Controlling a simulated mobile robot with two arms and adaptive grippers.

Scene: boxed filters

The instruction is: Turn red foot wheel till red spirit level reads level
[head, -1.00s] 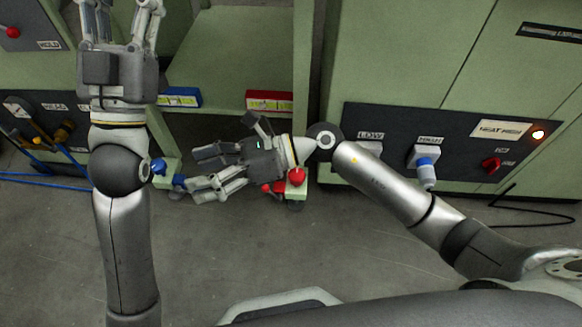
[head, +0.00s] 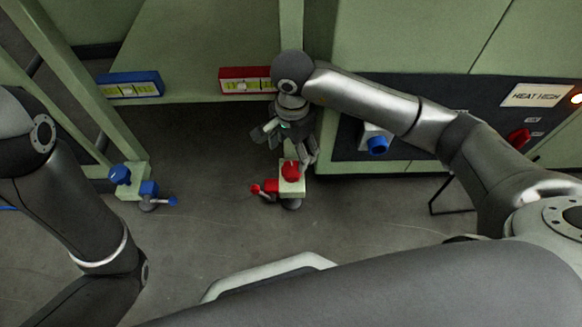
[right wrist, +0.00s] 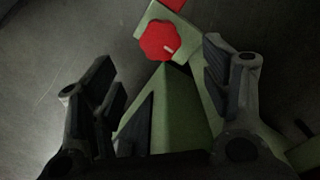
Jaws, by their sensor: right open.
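The red foot wheel (head: 291,171) sits on top of a pale green foot block, with a red clamp and small lever at its left side. In the right wrist view the red wheel (right wrist: 158,43) shows a white mark and lies between and just beyond the fingertips. My right gripper (head: 287,150) is open, pointing down close above and behind the wheel, with nothing between its fingers. The red spirit level (head: 232,86) is on the green frame's edge; its right end is partly behind my right arm. Its bubble is too small to read surely. My left gripper is out of view.
A blue spirit level (head: 118,91) and a blue foot wheel (head: 119,174) are at the left. A dark control panel (head: 345,150) with a blue knob (head: 377,145) and red knob (head: 519,138) stands at right. The floor between the two feet is clear.

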